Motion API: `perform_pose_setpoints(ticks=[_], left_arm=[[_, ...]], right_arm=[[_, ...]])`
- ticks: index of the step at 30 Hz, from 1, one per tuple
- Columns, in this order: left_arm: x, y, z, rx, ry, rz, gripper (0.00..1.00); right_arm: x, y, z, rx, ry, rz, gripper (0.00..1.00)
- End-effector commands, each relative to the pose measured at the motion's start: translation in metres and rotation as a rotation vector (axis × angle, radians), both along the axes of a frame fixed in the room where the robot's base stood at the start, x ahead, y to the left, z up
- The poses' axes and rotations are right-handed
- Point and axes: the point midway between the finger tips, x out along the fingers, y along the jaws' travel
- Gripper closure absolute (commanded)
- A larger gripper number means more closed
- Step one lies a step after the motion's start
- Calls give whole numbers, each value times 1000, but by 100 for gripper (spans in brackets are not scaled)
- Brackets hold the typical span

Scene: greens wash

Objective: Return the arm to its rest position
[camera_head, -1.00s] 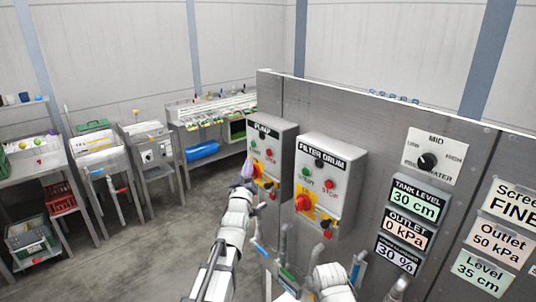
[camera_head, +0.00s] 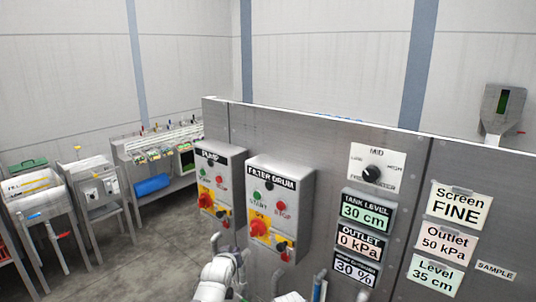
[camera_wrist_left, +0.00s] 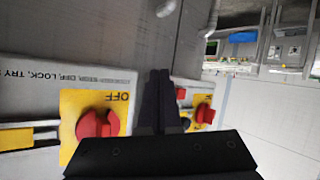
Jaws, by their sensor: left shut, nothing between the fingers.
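My left arm (camera_head: 215,278) comes up at the bottom of the head view, below the filter drum box (camera_head: 283,180). Its gripper is hard to make out there. In the left wrist view the left gripper's dark fingers (camera_wrist_left: 158,90) are together, with nothing between them. That view is upside down. It shows a near red knob on a yellow plate (camera_wrist_left: 68,103) at left and a smaller red knob (camera_wrist_left: 205,113) beyond the fingers. I cannot tell whether the fingers touch anything. My right gripper is not seen.
The pump box (camera_head: 222,165) stands left of the filter drum box on a grey panel wall (camera_head: 320,135). Display plates (camera_head: 368,212) hang to the right. Pipes and handles rise below the boxes. Benches and a sink stand at far left, with open floor (camera_head: 140,262) between.

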Motion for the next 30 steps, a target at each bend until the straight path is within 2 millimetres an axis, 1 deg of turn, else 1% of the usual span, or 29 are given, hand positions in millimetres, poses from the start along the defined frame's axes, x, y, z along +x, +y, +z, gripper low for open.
perform_pose_setpoints(ticks=[1, 2, 3, 5, 6, 8, 9, 10, 12, 15, 18, 21, 24, 30], left_arm=[[-24, -16, -30, 41, 109, -39, 100], [-37, -24, -44, 66, 176, -61, 100], [-56, -33, -63, 99, 264, -91, 100], [-86, -44, -88, 153, 396, -137, 100], [-108, -50, -104, 189, 482, -169, 100], [-141, -57, -123, 241, 608, -216, 100], [-163, -60, -133, 275, 686, -246, 100], [-179, -61, -140, 297, 742, -266, 100], [-213, -63, -151, 346, 859, -312, 100], [-251, -63, -159, 402, 991, -360, 100], [-275, -62, -161, 437, 1077, -393, 100], [-288, -61, -162, 455, 1124, -409, 100], [-291, -61, -161, 460, 1138, -414, 100], [-291, -61, -161, 458, 1137, -413, 100]], right_arm=[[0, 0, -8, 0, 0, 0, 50], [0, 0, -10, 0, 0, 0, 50], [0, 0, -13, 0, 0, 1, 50], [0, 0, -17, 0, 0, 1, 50], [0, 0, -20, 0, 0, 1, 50], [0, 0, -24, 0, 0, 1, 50], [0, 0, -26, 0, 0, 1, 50], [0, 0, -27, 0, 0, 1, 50], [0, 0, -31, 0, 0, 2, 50], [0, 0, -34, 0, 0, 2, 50], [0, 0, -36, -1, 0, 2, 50], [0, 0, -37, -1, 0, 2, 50], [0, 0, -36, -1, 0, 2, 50], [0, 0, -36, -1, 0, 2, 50]])
